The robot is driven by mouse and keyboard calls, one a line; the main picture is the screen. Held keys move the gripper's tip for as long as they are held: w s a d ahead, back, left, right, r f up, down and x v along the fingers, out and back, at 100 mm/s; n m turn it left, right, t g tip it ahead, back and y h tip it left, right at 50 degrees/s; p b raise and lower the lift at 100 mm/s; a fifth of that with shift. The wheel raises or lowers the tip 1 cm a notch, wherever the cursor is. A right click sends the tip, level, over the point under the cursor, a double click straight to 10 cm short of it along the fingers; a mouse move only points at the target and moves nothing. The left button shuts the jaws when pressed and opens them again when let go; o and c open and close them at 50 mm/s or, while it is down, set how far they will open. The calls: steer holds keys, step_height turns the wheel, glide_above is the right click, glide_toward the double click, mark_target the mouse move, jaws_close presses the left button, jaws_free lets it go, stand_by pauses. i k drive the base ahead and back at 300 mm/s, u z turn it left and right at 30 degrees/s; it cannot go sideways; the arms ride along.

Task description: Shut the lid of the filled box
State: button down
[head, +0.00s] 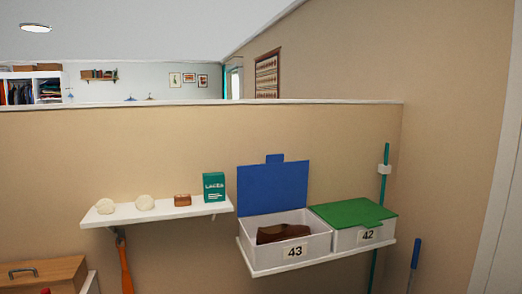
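A white box labelled 43 (318,247) stands on a wall shelf with its blue lid (272,188) raised upright at the back. A tab sticks up from the lid's top edge. A brown shoe (283,233) lies inside this box. Beside it on the right stands a white box labelled 42 (345,239), with its green lid (352,213) lying over the top. What is inside box 42 is hidden. My gripper is not in view.
A white shelf (160,216) on the left holds two pale round items, a small brown item and a teal box (214,187). An orange shoehorn-like object (125,265) hangs below. A teal pole (385,170) stands behind box 42. Space above the boxes is free.

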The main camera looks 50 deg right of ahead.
mark_target(276, 185)
steer(key=z, duration=1.45)
steer(key=k, duration=0.1)
steer(key=u, duration=3.05)
steer(key=k, duration=0.6)
steer(key=z, duration=3.35)
steer(key=i, duration=0.15)
steer(key=u, duration=1.55)
